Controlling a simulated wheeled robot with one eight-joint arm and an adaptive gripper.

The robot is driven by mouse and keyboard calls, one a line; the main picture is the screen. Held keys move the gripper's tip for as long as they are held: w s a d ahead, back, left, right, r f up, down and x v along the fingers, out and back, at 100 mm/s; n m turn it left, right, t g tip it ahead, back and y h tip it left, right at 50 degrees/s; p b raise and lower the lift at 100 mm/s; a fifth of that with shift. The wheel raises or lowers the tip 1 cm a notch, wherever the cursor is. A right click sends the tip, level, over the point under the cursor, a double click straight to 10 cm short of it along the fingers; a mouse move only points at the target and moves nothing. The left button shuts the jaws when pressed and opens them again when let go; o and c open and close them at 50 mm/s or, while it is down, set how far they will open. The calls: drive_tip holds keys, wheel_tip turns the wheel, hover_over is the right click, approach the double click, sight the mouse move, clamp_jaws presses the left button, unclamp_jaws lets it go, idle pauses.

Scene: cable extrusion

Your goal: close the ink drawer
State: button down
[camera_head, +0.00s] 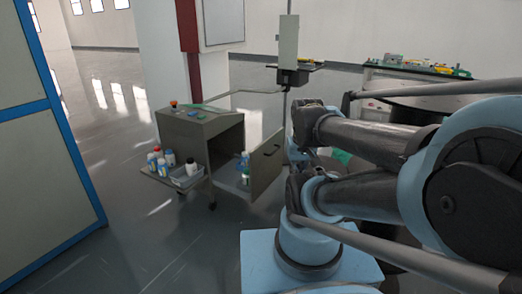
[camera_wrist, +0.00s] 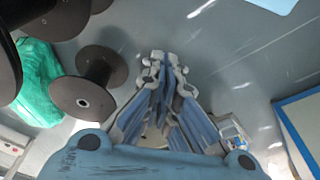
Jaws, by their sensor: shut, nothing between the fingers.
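The ink drawer (camera_head: 266,165) is part of a grey cart (camera_head: 192,130) left of centre in the head view. Its front panel, with a dark handle, stands out from the right side of the cart, so it is open. Bottles (camera_head: 245,168) show between the panel and the cart body. My gripper (camera_wrist: 164,62) shows in the wrist view with its fingers together and nothing between them, above the floor. It cannot be made out in the head view, where my arm fills the right side. No contact with the drawer is visible.
A side tray (camera_head: 188,177) with bottles juts from the cart's left. A control box on a post (camera_head: 293,75) rises behind it. Dark reels (camera_wrist: 88,92) and a green bundle (camera_wrist: 38,85) lie left in the wrist view. A blue-framed panel (camera_head: 45,130) stands left; floor between is clear.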

drive_tip(key=shift+w, duration=0.1)
drive_tip(key=w+a+r+m+y, duration=0.1)
drive_tip(key=w+r+m, duration=0.2)
drive_tip(key=w+m, duration=0.45)
drive_tip(key=w+a+r+m+y, duration=0.15)
drive_tip(key=w+m, duration=0.35)
drive_tip(key=w, duration=0.5)
drive_tip(key=w+f+m, duration=0.3)
drive_tip(key=w+m, duration=0.4)
drive_tip(key=w, duration=0.6)
drive_tip(key=w+f+m+y, duration=0.1)
drive_tip(key=w+f+m, duration=0.55)
drive_tip(key=w, duration=0.35)
drive_tip(key=w+a+f, duration=0.4)
drive_tip(key=a+f, duration=0.1)
drive_tip(key=f, duration=0.4)
drive_tip(key=shift+a+f+n, duration=0.3)
drive_tip(key=shift+f, duration=0.1)
